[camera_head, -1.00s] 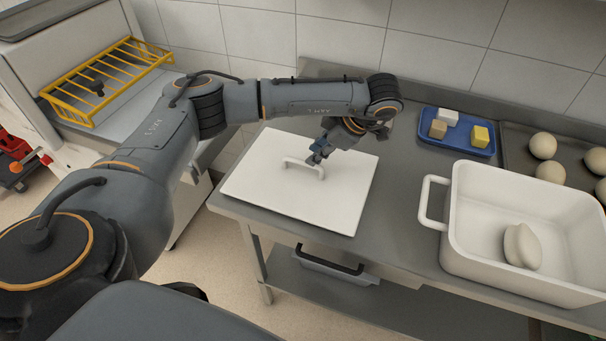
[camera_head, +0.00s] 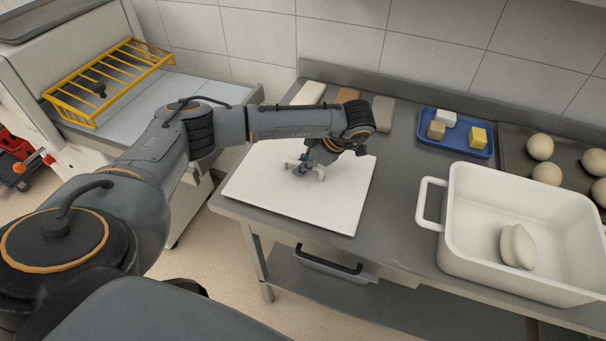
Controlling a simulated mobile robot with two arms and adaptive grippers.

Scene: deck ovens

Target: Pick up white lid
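The white lid (camera_head: 335,205) lies flat on the left end of the grey metal table, with an upright handle at its middle. My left gripper (camera_head: 300,169) is at the lid's handle, its fingertips overlapping the handle in view. The gripper is small and dark here, and I cannot tell whether its fingers are closed on the handle. My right gripper is not in view.
A white pan (camera_head: 465,262) holding a pale dough piece stands at right. Behind it are a blue tray (camera_head: 463,148) with small blocks and a dark tray with dough balls (camera_head: 540,147). Several flat blocks (camera_head: 383,113) lie by the wall. A yellow rack (camera_head: 70,104) is at left.

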